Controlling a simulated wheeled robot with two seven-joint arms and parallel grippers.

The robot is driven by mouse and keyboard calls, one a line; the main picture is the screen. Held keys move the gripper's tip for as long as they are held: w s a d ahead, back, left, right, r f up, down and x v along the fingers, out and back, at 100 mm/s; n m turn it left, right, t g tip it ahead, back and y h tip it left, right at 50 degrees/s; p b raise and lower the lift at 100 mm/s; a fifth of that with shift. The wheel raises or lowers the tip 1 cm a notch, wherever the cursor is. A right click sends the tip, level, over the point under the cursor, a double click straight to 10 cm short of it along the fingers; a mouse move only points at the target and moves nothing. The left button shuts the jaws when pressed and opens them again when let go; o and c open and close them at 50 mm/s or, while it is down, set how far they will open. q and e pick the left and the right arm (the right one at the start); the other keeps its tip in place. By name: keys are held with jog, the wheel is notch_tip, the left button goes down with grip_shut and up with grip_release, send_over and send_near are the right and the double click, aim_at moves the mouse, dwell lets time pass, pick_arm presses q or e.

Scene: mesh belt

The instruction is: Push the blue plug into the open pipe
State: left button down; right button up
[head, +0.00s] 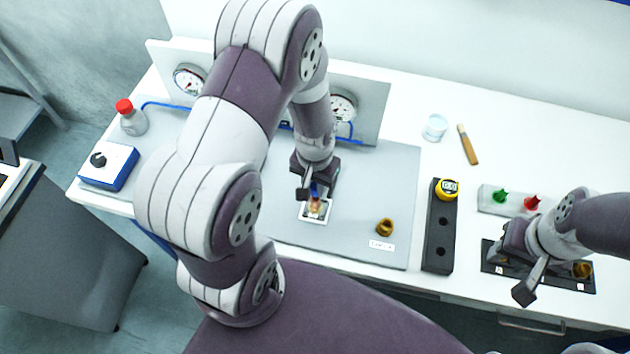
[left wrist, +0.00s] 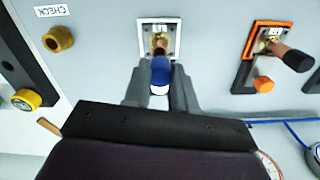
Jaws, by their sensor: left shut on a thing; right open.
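My left gripper (head: 310,183) is shut on the blue plug (head: 315,190) over the white-framed plate (head: 305,216). In the left wrist view the blue plug (left wrist: 160,73) sits between the fingers, its white end toward the camera. The copper-coloured pipe (left wrist: 160,42) stands on the white-framed plate (left wrist: 143,26), lined up with the plug's far end. The pipe's mouth is hidden behind the plug, so I cannot tell whether they touch or the plug is inside. My right gripper (head: 516,262) is open over a dark tray (head: 490,266) at the right.
A brass fitting (head: 384,227) and a CHECK label (head: 382,245) lie right of the plate. A black block (head: 439,250) holds a yellow gauge (head: 447,189). The left wrist view shows another pipe (left wrist: 290,56) in an orange frame. Gauges (head: 343,106) stand behind.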

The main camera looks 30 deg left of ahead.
aim_at(315, 186)
pick_arm(q)
jog(key=shift+f+b, duration=1.05)
jog(key=shift+f, duration=0.4)
jog(key=c, duration=0.8)
grip_release()
notch_tip(315, 186, up, 12)
jog(key=shift+f+b, duration=0.1)
jog(key=shift+b, duration=0.75)
jog(key=shift+r, duration=0.45)
